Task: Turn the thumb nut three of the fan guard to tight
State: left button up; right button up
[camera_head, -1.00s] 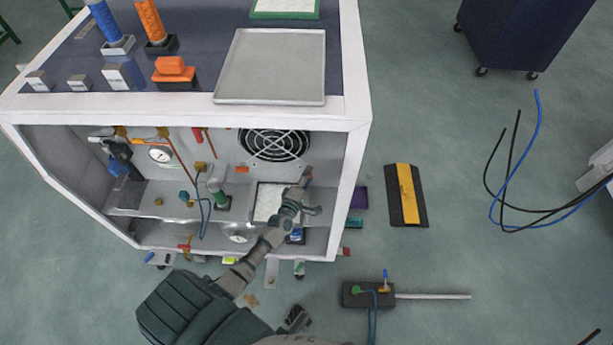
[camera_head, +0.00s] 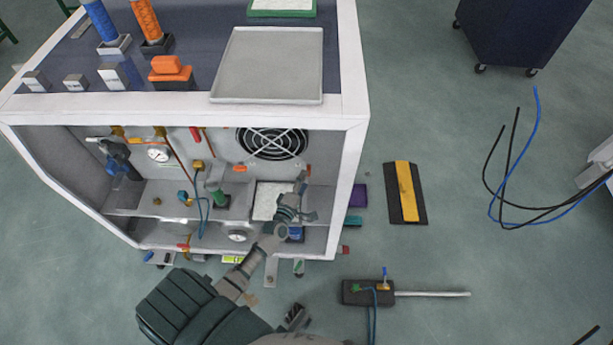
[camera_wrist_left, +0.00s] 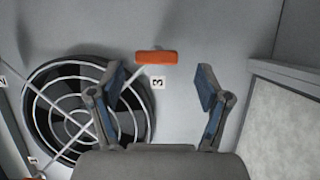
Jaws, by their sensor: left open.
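The fan guard (camera_head: 272,143) is a round wire grille over a dark fan on the cabinet's back wall. In the left wrist view the fan guard (camera_wrist_left: 80,105) lies at left, with labels 1, 2 and 3 around it. The orange bar-shaped thumb nut three (camera_wrist_left: 156,58) lies level across the picture above label 3. My left gripper (camera_wrist_left: 160,88) is open, its two fingers apart on either side of the nut's line, with nothing between them. In the head view my left gripper (camera_head: 305,198) is inside the cabinet, below and right of the fan. My right gripper is not seen.
A white panel (camera_wrist_left: 285,130) stands close at the right in the wrist view. The cabinet's white right post (camera_head: 345,190) is right of my gripper. Pipes and a gauge (camera_head: 158,153) fill the cabinet's left. A grey tray (camera_head: 268,65) lies on top.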

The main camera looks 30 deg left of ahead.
pick_arm(q)
jog(key=s+d, duration=0.1)
jog(key=s, duration=0.8)
jog(key=shift+d, duration=0.25)
jog(key=shift+f, duration=0.1)
